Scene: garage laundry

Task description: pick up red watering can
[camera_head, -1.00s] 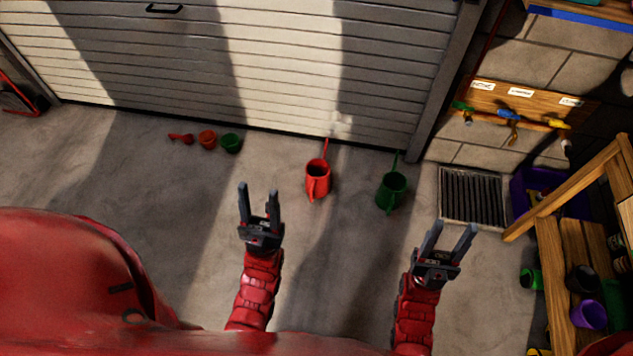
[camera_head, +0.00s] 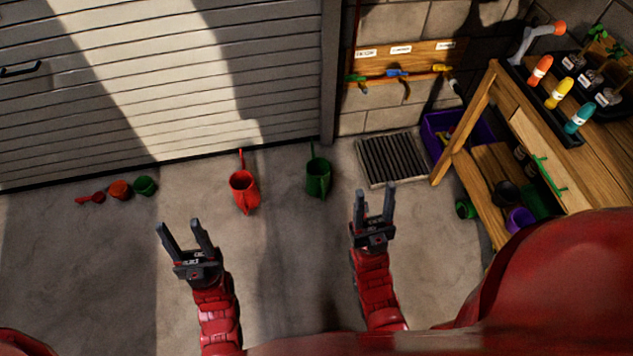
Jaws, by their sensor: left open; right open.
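The red watering can (camera_head: 243,191) stands upright on the concrete floor near the garage door, its thin spout pointing up toward the door. My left gripper (camera_head: 186,229) is open and empty, in the picture below and left of the red can. My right gripper (camera_head: 375,203) is open and empty, below and right of a green watering can (camera_head: 319,178). Neither gripper appears to touch a can.
A red pot (camera_head: 120,189), a green pot (camera_head: 145,186) and a small red item (camera_head: 91,198) sit on the floor at left. A floor grate (camera_head: 391,158), a purple bin (camera_head: 457,131) and a wooden bench (camera_head: 530,135) are at right. Floor around the cans is clear.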

